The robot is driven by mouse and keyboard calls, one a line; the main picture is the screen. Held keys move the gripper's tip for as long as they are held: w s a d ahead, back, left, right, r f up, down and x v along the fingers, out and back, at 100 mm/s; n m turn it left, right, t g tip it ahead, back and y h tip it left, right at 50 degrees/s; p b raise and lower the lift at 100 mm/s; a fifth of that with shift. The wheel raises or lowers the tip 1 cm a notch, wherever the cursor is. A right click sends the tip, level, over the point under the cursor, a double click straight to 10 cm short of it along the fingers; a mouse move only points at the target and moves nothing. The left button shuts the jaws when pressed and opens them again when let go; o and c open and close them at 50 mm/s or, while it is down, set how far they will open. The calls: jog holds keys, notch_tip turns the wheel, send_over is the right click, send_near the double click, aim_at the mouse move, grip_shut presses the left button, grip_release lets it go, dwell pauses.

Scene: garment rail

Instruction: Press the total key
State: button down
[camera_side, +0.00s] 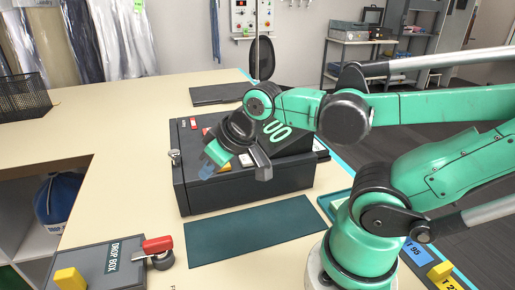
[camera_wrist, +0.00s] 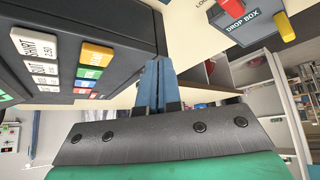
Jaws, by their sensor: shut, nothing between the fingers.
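A dark cash register (camera_side: 247,187) stands on the counter, with its keys partly hidden behind my gripper in the side view. In the wrist view its key panel shows white price keys (camera_wrist: 38,45) marked SHIRT and SUIT. The key lettering is too small or blurred to tell which is the total key. My gripper (camera_side: 207,171) is shut and empty, its blue fingertips over the front left part of the register. In the wrist view the fingertips (camera_wrist: 153,68) are beside the register's edge, apart from the visible keys.
A dark green mat (camera_side: 250,230) lies in front of the register. A grey drop box (camera_side: 105,266) with a red handle is at the front left. A wire basket (camera_side: 23,97) stands at the back left. The counter left of the register is clear.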

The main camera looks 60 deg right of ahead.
jog(key=w+d+r+m+t, duration=0.1)
jog(key=w+d+r+m, duration=0.2)
jog(key=d+m, duration=0.2)
jog(key=w+d+r+m+h, duration=0.1)
jog(key=w+d+r+m, duration=0.2)
jog(key=d+m, duration=0.3)
jog(key=shift+w+d+r+t, duration=0.25)
jog(key=shift+r+t, duration=0.15)
jog(key=shift+r, duration=0.3)
jog(key=shift+f, duration=0.1)
jog(key=shift+f, duration=4.35)
jog(key=shift+f, duration=0.15)
jog(key=shift+f, duration=0.25)
jog(key=shift+f, duration=0.4)
jog(key=shift+r, duration=0.8)
